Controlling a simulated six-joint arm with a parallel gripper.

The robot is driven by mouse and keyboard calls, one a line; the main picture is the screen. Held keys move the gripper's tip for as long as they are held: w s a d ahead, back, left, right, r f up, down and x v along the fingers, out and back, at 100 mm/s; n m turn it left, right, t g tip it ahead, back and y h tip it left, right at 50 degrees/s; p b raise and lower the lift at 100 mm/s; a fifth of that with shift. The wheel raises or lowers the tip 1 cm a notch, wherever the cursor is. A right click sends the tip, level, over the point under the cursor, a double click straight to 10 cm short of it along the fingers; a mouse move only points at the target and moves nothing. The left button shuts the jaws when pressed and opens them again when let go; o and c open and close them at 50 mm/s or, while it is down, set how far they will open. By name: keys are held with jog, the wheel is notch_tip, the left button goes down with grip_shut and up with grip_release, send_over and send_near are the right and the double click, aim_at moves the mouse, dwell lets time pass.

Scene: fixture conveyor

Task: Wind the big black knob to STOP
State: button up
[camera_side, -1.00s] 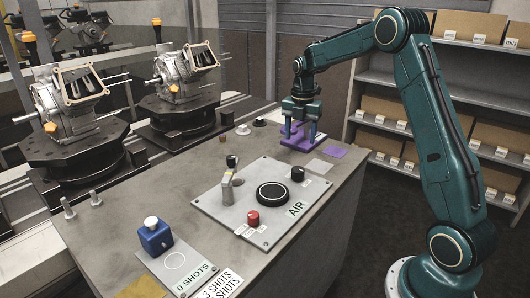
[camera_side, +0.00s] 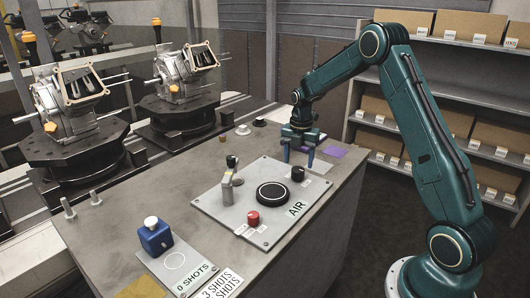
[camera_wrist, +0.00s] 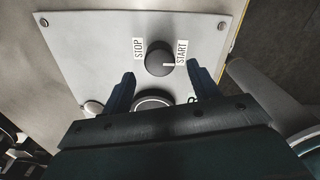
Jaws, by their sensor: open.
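A black knob (camera_wrist: 160,58) stands on the light grey panel near its far edge. Its pale pointer mark points right, towards the START label (camera_wrist: 182,52). The STOP label (camera_wrist: 139,48) is on its left. The same knob (camera_side: 297,174) shows in the side view. A wider black round disc (camera_side: 272,195) sits mid-panel; the wrist view shows its rim (camera_wrist: 153,97), partly hidden by my gripper body. My gripper (camera_side: 298,161) is open and empty at the panel's far edge. In the wrist view, my fingers (camera_wrist: 160,80) are spread on either side of the knob, apart from it.
Two engine-like fixtures stand at left. A purple sheet (camera_side: 335,152) lies beyond the panel.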

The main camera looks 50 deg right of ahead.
aim_at(298, 169)
jog(key=shift+f, duration=2.55)
jog(key=c, duration=1)
jog(key=shift+o, duration=0.2)
